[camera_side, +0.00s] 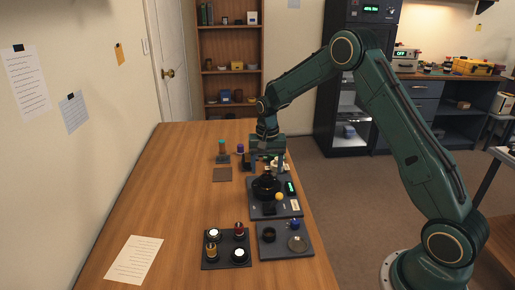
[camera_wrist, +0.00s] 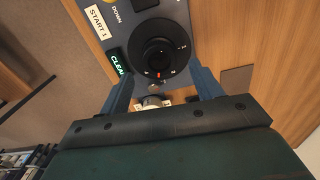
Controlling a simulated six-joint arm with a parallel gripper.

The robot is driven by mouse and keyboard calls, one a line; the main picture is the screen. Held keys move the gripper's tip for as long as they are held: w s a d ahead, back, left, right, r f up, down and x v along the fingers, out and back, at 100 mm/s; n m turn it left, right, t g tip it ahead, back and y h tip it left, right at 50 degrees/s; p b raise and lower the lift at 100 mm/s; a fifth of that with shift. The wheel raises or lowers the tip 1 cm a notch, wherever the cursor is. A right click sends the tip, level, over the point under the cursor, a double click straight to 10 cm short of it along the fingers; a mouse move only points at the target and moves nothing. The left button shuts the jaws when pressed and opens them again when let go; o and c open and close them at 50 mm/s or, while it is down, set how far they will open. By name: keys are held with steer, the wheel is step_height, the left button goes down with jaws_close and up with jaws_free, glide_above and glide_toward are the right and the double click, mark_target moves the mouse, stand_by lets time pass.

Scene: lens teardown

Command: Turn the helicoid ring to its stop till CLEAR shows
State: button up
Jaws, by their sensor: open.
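The black helicoid ring (camera_side: 265,187) stands on a dark blue fixture plate (camera_side: 262,211) near the right edge of the table. In the wrist view the ring (camera_wrist: 158,50) shows from above, with white marks and one orange mark on its face. A small display (camera_wrist: 117,62) beside it glows green and reads "CLEA", its last part hidden by a finger. My gripper (camera_side: 267,169) is open at the far side of the ring. In the wrist view my gripper's fingers (camera_wrist: 163,82) stand apart on both sides of the ring's near edge, with nothing held. Contact with the ring cannot be told.
An orange knob (camera_side: 279,196) and a START label (camera_wrist: 98,20) are on the plate. A tray of small parts (camera_side: 226,262) and another tray (camera_side: 268,252) lie in front. A brown pad (camera_side: 222,174) lies to the left. The table's left half is mostly clear.

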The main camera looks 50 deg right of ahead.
mark_target(266, 176)
step_height(266, 176, up, 10)
stand_by(0.5)
steer(key=s+a+r+n+t, duration=0.2)
steer(key=s+a+r, duration=0.2)
steer(key=s+r, duration=0.35)
steer(key=s+a+r+n+t, duration=0.1)
steer(key=s+a+r+n, duration=0.2)
steer(key=s+a+r, duration=0.4)
steer(key=s+a+f+n+t, duration=0.1)
steer(key=s+n, duration=0.1)
steer(key=s, duration=0.7)
steer(key=s+f+n+t, duration=0.1)
steer(key=s+n, duration=0.1)
steer(key=s, duration=0.6)
steer(key=shift+s+a+f+n+t, duration=0.3)
steer(key=shift+s+a+f, duration=0.05)
steer(key=shift+s, duration=0.05)
stand_by(0.4)
